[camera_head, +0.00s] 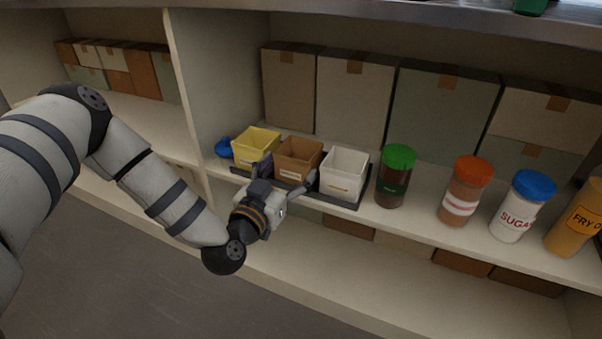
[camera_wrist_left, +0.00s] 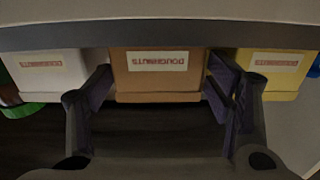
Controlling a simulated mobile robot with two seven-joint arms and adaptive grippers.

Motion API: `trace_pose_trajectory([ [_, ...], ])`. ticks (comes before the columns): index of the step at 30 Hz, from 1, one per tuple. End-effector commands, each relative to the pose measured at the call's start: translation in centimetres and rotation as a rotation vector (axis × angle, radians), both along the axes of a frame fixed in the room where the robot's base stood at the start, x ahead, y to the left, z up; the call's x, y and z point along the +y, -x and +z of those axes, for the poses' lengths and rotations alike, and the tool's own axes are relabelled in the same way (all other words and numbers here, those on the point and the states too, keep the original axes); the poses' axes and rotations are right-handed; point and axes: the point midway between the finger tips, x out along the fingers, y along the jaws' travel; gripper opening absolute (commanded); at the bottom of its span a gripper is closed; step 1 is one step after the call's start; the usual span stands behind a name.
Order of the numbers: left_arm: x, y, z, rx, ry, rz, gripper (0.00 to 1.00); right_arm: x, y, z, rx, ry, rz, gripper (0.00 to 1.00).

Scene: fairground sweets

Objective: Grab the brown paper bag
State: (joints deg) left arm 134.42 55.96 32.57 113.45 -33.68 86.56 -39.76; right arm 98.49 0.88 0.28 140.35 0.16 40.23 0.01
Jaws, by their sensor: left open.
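The brown paper bag (camera_head: 299,159) stands upright and open-topped in the middle of a dark tray (camera_head: 350,197) on the shelf, between a yellow bag (camera_head: 257,145) and a white bag (camera_head: 344,170). It also shows in the left wrist view (camera_wrist_left: 158,84), upside down, with a "DOUGHNUTS" label. My left gripper (camera_head: 285,177) is open in front of the bag. In the left wrist view its fingers (camera_wrist_left: 160,78) stand apart, one toward each side of the brown bag. I cannot tell whether they touch it. My right gripper is out of view.
Right of the tray stand a green-lidded jar (camera_head: 393,178), a red-lidded jar (camera_head: 465,192), a blue-lidded sugar jar (camera_head: 522,207) and a fry bottle (camera_head: 577,222). A blue object (camera_head: 223,148) lies left of the tray. Boxes (camera_head: 352,100) line the back; a divider (camera_head: 185,80) stands left.

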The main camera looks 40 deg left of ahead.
Motion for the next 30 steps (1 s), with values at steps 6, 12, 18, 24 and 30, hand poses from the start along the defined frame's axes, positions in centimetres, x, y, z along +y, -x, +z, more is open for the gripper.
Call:
trace_pose_trajectory([
  [6,0.7,-3.4,-0.4,0.002,0.000,0.000,0.73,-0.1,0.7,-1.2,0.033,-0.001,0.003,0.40],
  [12,0.7,-3.5,-0.2,0.002,0.000,-0.001,0.73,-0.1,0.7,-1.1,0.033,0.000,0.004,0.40],
  [18,0.7,-3.5,-0.2,0.003,0.001,-0.001,0.52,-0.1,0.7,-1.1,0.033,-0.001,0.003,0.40],
  [24,0.7,-3.5,-0.2,0.003,0.001,-0.001,0.52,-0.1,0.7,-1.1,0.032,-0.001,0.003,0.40],
  [30,0.7,-3.5,1.6,-0.001,0.000,-0.001,0.52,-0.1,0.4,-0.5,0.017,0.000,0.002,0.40],
])
